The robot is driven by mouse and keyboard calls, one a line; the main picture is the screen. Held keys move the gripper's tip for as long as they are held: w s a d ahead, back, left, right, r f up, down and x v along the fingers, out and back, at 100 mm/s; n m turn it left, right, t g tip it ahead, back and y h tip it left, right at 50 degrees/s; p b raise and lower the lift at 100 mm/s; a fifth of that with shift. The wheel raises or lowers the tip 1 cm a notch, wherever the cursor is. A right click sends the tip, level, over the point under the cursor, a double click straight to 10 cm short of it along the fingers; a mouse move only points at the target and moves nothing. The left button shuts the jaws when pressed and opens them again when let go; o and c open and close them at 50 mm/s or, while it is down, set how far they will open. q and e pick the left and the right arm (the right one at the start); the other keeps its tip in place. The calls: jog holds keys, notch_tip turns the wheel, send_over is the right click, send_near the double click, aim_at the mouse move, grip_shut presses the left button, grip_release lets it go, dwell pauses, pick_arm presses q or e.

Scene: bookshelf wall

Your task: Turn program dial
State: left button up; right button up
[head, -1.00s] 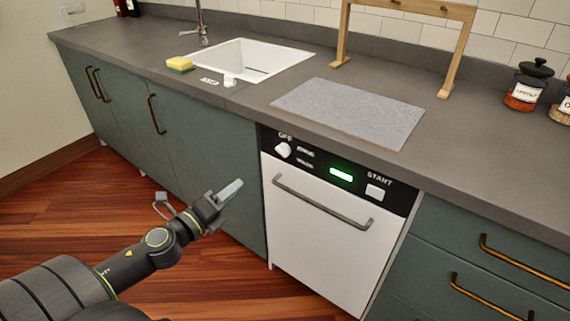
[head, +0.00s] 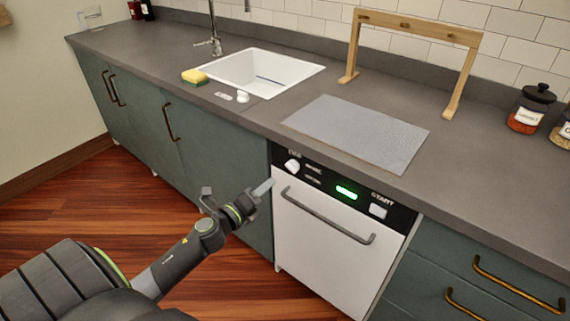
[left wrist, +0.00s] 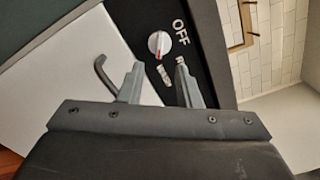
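The program dial (head: 292,166) is a white round knob on the black control panel of the white dishwasher (head: 318,235). In the left wrist view the dial (left wrist: 159,43) has a red mark and sits beside the word OFF. My left gripper (head: 264,188) is just left of and below the dial, apart from it. In the left wrist view its two fingers (left wrist: 157,78) are spread with nothing between them, and the dial lies beyond their tips. My right gripper is not in view.
The dishwasher handle (head: 325,217) juts out below the panel, close to one finger in the left wrist view. A green display (head: 347,192) and start button (head: 378,211) are to the right. The counter edge overhangs above. Open floor lies left.

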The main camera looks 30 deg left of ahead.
aim_at(288, 168)
pick_arm(q)
jog(key=w, duration=0.6)
jog(key=w+p, duration=0.1)
jog(key=w, duration=0.2)
jog(key=shift+w+d, duration=0.1)
jog(key=shift+d, duration=0.25)
grip_shut()
